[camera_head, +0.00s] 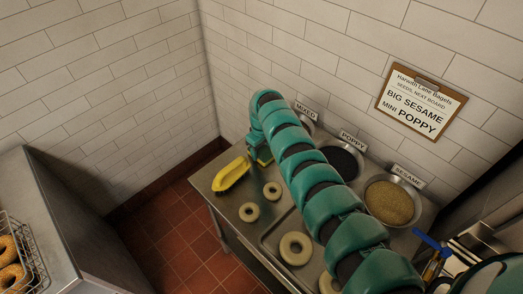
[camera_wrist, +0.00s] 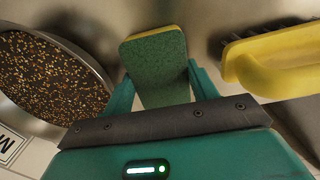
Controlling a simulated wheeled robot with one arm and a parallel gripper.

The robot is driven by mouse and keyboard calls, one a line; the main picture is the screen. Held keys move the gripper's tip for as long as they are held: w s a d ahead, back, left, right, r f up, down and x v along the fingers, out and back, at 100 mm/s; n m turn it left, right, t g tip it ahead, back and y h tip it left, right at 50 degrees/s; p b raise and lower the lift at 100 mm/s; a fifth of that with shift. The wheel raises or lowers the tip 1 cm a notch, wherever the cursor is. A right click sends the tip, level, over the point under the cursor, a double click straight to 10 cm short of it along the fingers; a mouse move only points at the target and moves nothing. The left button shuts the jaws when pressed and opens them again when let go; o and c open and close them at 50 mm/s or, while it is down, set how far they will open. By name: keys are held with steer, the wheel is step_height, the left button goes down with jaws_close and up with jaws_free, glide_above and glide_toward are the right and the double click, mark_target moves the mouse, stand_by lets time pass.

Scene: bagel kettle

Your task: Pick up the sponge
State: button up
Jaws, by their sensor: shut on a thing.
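In the wrist view the sponge (camera_wrist: 154,62), a green scouring face with a thin yellow edge, sits between the two teal fingers of my gripper (camera_wrist: 160,80). The fingers press on its sides, and its lower end is hidden behind the gripper's grey bar. In the head view my gripper (camera_head: 262,154) is low at the back left of the steel counter, mostly hidden by my own arm. A small bit of yellow shows at its tip there. I cannot tell whether the sponge touches the counter.
A yellow brush (camera_head: 231,174) lies close to the left of my gripper; it also shows in the wrist view (camera_wrist: 275,60). A seed bowl (camera_wrist: 50,75) is close on the other side. Bagels (camera_head: 295,248), poppy (camera_head: 343,160) and sesame (camera_head: 390,202) bowls are on the counter (camera_head: 225,208).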

mark_target(261, 153)
steer(key=shift+w+r+b, duration=0.1)
steer(key=shift+r+b, duration=0.25)
steer(key=shift+r, duration=0.65)
steer(key=shift+s+a+r+b, duration=0.1)
steer(key=shift+s+r+b, duration=0.15)
steer(key=shift+s+r, duration=0.25)
steer(key=shift+s+r+b, duration=0.25)
steer(key=shift+s+r, duration=0.05)
steer(key=shift+r, duration=0.4)
steer(key=s+a+r+p, duration=0.1)
steer(key=s+r+p, duration=0.7)
steer(key=s+p, duration=0.2)
steer(key=shift+s+a+r, duration=0.15)
steer(key=shift+s+a, duration=0.2)
steer(key=shift+s, duration=0.9)
steer(key=o, duration=0.4)
steer(key=shift+c, duration=0.2)
steer(key=shift+w, duration=0.1)
steer(key=c, duration=0.3)
